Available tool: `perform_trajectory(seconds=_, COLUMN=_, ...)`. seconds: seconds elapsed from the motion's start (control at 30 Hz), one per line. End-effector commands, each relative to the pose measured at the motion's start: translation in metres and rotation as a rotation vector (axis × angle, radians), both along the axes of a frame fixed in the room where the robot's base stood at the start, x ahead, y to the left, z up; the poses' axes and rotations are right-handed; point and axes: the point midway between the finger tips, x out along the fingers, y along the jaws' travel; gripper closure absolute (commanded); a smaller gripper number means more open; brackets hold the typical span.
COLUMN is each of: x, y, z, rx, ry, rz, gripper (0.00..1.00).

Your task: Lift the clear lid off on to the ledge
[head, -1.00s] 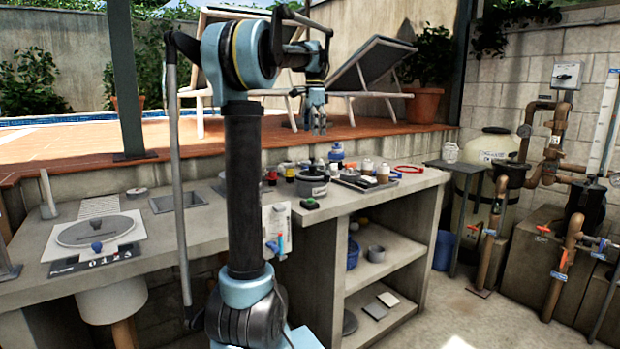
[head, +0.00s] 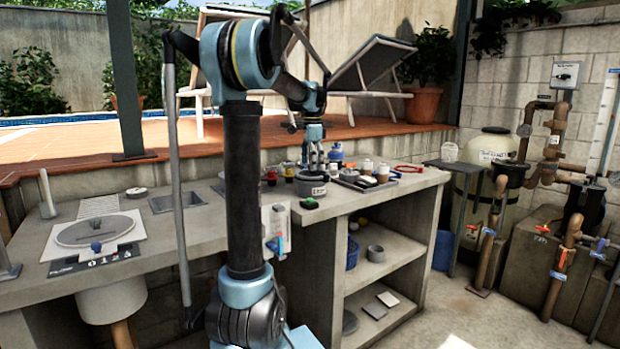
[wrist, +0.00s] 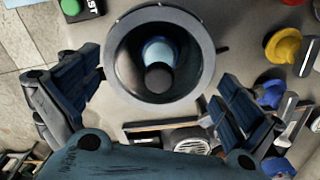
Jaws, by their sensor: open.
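A round dark grey pot (head: 311,186) with a pale label stands on the concrete counter in the head view. In the wrist view I look down on its wide grey rim (wrist: 206,62). A small dark round piece (wrist: 158,78), like a knob, shows at its middle with pale blue around it; I cannot make out the clear lid's edge. My gripper (head: 313,166) is just above the pot, pointing down. In the wrist view its open fingers (wrist: 158,104) are spread on either side of the pot, apart from it and empty. The raised tiled ledge (head: 410,134) runs behind the counter.
A black box with a green button (wrist: 92,6) is close by the pot. A clear vessel (head: 449,152) stands on a side stand.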

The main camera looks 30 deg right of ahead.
Motion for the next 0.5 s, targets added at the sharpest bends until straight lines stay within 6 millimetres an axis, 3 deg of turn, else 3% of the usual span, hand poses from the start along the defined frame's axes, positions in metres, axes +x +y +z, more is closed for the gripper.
perform_trajectory(seconds=0.13, x=0.0, y=0.0, z=-0.0107, rx=0.0, ry=0.0, rz=0.0, gripper=0.0)
perform_trajectory(seconds=0.37, x=0.0004, y=0.0004, z=-0.0119, rx=0.0, ry=0.0, rz=0.001, gripper=0.0)
perform_trajectory(seconds=0.5, x=0.0011, y=0.0013, z=-0.0118, rx=0.0, ry=0.0, rz=0.003, gripper=0.27)
